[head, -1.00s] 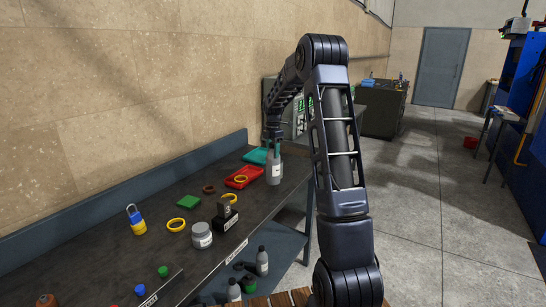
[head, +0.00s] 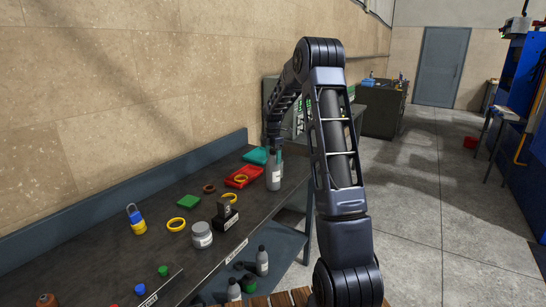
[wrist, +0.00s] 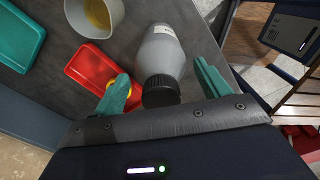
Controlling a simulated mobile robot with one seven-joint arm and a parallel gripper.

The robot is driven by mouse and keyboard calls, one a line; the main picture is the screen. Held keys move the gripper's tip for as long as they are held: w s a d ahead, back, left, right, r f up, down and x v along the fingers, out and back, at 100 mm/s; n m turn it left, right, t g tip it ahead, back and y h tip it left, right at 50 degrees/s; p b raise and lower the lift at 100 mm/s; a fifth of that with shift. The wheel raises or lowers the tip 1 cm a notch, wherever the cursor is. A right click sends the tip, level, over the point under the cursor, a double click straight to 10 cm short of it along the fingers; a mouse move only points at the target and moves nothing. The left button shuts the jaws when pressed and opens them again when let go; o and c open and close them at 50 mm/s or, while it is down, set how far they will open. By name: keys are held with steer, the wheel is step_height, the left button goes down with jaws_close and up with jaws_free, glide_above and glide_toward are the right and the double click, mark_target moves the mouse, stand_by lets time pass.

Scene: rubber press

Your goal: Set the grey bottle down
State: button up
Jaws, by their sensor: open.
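The grey bottle (head: 273,177), with a black cap and a pale label, stands upright on the dark workbench (head: 130,262), near its far right end. It also shows in the wrist view (wrist: 163,48), between the teal fingers. My gripper (wrist: 160,88) is open around the bottle's upper part, one finger on each side, with a gap at the right finger. In the head view my gripper (head: 273,150) is above the bottle and partly hidden by its own wrist.
A red tray (head: 240,182) holding a ring lies just left of the bottle, with a teal tray (head: 255,155) behind. A pale cup (wrist: 77,22) shows in the wrist view. A black block (head: 224,222) and grey jar (head: 201,236) stand nearer. The bench's right edge is close.

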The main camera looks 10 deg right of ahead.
steer(key=shift+r, duration=0.1)
step_height(320, 180, up, 11)
steer(key=shift+r, duration=0.15)
steer(key=shift+s+r, duration=0.15)
steer(key=shift+r, duration=0.4)
steer(key=s+r+m+t, duration=0.1)
steer(key=s+r+m, duration=0.4)
steer(key=s, duration=0.7)
steer(key=s+r+m+t, duration=0.1)
steer(key=s+r+m, duration=0.4)
steer(key=s, duration=0.7)
steer(key=s+f+m+t, duration=0.1)
steer(key=s+f+m, duration=0.2)
steer(key=s, duration=0.9)
steer(key=s+f+m+t, duration=0.1)
steer(key=s+f+m, duration=0.2)
steer(key=s+m, duration=0.5)
steer(key=s, duration=0.4)
steer(key=shift+a+f+m+t, duration=0.2)
steer(key=shift+m+t, duration=0.1)
steer(key=shift+t, duration=0.1)
